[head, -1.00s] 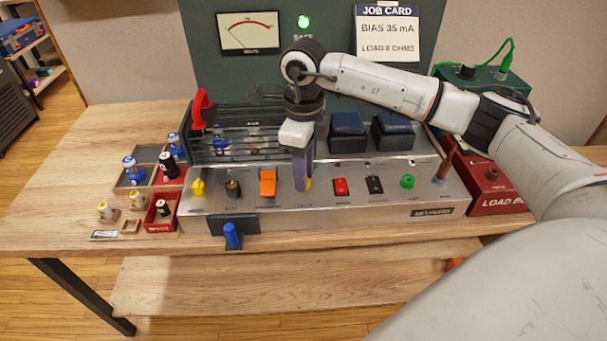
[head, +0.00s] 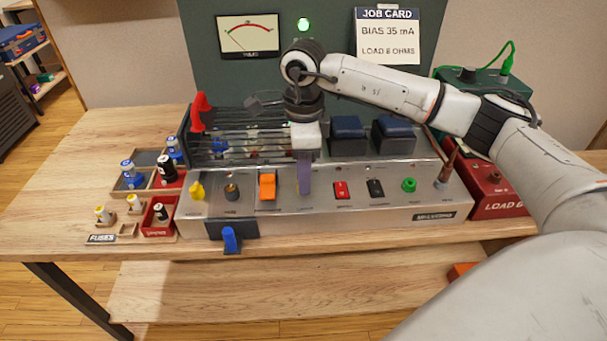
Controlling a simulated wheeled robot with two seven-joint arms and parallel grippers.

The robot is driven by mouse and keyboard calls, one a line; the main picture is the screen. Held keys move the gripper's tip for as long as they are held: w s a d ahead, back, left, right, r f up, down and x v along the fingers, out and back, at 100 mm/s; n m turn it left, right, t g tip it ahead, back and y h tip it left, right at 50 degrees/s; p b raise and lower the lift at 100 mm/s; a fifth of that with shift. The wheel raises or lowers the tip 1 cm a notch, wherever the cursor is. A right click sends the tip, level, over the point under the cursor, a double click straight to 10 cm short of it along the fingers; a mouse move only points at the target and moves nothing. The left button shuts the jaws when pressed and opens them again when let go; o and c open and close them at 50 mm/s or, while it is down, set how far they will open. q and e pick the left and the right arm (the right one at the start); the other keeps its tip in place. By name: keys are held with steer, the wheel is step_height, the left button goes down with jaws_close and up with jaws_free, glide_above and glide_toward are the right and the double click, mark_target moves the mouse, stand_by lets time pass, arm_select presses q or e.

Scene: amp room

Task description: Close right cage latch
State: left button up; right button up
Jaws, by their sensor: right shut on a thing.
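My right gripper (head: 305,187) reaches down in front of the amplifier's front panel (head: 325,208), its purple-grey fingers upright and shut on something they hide. The right cage latch does not show and appears to be behind these fingers. A yellow latch (head: 197,190) stands at the left end of the panel. The barred cage (head: 232,152) with a red handle (head: 198,112) lies over the left part of the amplifier, its right end partly covered by my gripper. My left gripper is out of view.
A blue lever (head: 230,240) juts out in front. Fuse trays (head: 158,228) stand left; a red load box (head: 492,188) stands right.

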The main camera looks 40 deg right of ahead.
steer(key=shift+r, duration=0.1)
steer(key=o, duration=1.1)
steer(key=shift+c, duration=0.2)
step_height(320, 180, up, 10)
steer(key=shift+r, duration=0.15)
